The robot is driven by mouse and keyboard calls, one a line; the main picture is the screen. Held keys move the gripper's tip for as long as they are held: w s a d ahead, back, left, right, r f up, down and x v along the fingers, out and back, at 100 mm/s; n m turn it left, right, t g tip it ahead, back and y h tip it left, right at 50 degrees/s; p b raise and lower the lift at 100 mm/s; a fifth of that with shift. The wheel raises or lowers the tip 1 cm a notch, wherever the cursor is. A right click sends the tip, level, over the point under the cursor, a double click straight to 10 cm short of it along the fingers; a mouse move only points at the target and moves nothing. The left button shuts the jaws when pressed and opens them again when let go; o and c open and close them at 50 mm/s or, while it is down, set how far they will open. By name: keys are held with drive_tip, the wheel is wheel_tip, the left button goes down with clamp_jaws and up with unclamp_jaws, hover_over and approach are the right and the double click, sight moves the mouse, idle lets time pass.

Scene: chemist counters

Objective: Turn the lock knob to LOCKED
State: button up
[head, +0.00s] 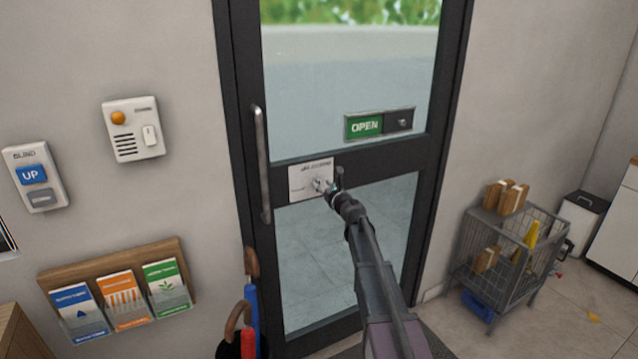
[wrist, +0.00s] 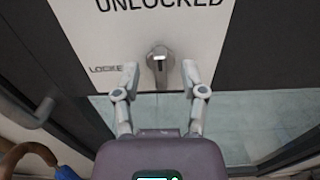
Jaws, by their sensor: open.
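The lock knob (wrist: 159,62) is a metal lever on a white plate (wrist: 85,30) on the door. In the wrist view its handle points up and down, below the word UNLOCKED. The word at the plate's left looks like LOCKED, partly cut off. My gripper (wrist: 159,78) is open, with one finger on each side of the knob's lower end and a gap on both sides. In the head view my gripper (head: 325,187) is in front of the plate (head: 304,176) and hides part of it and most of the knob.
The glass door has a long vertical handle (head: 260,165) left of the plate and an OPEN sign (head: 379,124) above right. Umbrellas (head: 250,305) stand below left. A wire cart (head: 508,252) with boxes stands at right. A leaflet rack (head: 118,290) hangs on the left wall.

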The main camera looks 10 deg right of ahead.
drive_tip(key=shift+x, duration=1.4)
clamp_jaws()
